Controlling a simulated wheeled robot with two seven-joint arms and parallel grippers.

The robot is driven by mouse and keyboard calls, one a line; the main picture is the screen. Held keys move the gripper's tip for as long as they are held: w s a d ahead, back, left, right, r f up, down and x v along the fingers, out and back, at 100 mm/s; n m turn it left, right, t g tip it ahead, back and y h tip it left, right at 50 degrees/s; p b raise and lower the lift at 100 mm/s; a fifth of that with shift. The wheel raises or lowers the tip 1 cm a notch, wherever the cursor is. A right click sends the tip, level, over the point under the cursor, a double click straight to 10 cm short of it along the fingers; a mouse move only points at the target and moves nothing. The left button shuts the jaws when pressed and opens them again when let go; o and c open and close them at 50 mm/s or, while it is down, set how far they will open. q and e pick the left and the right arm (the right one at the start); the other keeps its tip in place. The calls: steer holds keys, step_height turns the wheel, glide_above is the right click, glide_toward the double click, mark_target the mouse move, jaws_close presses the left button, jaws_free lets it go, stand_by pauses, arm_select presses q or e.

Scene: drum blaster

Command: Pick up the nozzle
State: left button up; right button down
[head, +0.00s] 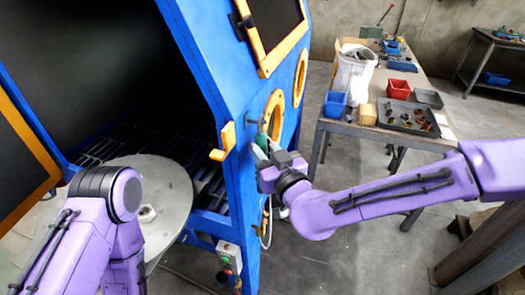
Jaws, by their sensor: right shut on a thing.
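My right gripper (263,150) reaches in from the right to the side wall of the blue blasting cabinet (237,185). It is shut on a small greenish thing (262,139), which I take to be the nozzle. The fingers and wrist hide most of it, so its full shape does not show. It is close to the lower round orange-rimmed port; I cannot tell whether it touches the cabinet. My left arm is at the lower left, and its gripper is out of view.
A round metal turntable (178,200) stands at the open cabinet front. An orange latch (224,142) sticks out from the cabinet's edge. A workbench (340,127) at the right holds a white bucket (354,75), blue and red bins and a dark tray of parts. Concrete floor lies between.

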steer(key=s+d+p, duration=0.2)
steer(key=d+p, duration=0.1)
steer(key=d, duration=0.5)
steer(key=s+d+p, duration=0.3)
steer(key=d, duration=0.6)
steer(key=shift+s+r+p, duration=0.35)
steer(key=shift+r+p, duration=0.05)
